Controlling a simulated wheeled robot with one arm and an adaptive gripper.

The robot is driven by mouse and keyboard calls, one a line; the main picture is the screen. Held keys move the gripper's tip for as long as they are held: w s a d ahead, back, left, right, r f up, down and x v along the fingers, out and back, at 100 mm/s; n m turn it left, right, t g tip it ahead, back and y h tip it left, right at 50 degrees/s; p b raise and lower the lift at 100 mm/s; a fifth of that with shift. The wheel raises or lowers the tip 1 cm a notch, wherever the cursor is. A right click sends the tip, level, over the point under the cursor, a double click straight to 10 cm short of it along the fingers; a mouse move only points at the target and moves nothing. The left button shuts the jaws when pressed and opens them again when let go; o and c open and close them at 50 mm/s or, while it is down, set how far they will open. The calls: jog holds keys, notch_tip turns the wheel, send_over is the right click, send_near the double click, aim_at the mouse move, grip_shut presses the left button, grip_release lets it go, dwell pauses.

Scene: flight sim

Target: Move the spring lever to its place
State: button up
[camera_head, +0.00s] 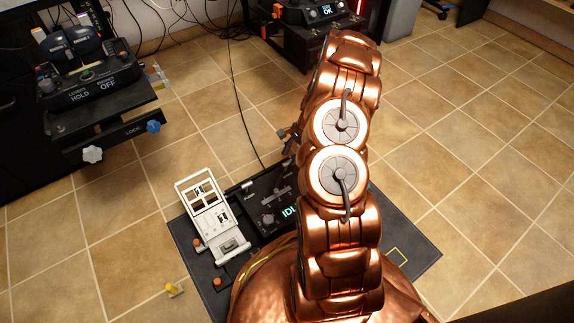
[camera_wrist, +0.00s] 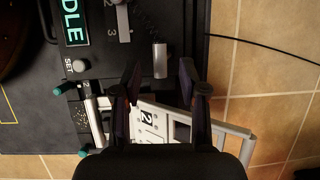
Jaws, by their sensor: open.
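A silver cylindrical handle (camera_wrist: 160,60) on the black panel (camera_wrist: 185,20) looks like the spring lever. In the wrist view it lies just ahead of my fingertips, roughly in line with the gap between them. In the head view a short handle (camera_head: 240,187) shows at the panel's upper left edge. My gripper (camera_wrist: 160,78) is open with nothing visible between its fingertips; I cannot tell its height above the handle. In the head view my arm hides most of the gripper and part of the panel. A numbered slot (camera_wrist: 121,22) lies beside the handle.
A white frame device (camera_head: 210,218) stands left of the panel; part of it (camera_wrist: 232,143) shows behind my fingers. The panel carries a SET knob (camera_wrist: 78,66) and a lit display (camera_wrist: 74,22). A console (camera_head: 90,95) is at upper left. Open tiled floor lies right.

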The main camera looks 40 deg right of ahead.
aim_at(287, 162)
jog(key=b+x, duration=0.1)
jog(key=x, duration=0.3)
jog(key=shift+a+f+b, duration=0.15)
jog(key=shift+f+b, duration=0.2)
jog(key=shift+b, duration=0.05)
jog(key=shift+c, duration=0.4)
grip_shut()
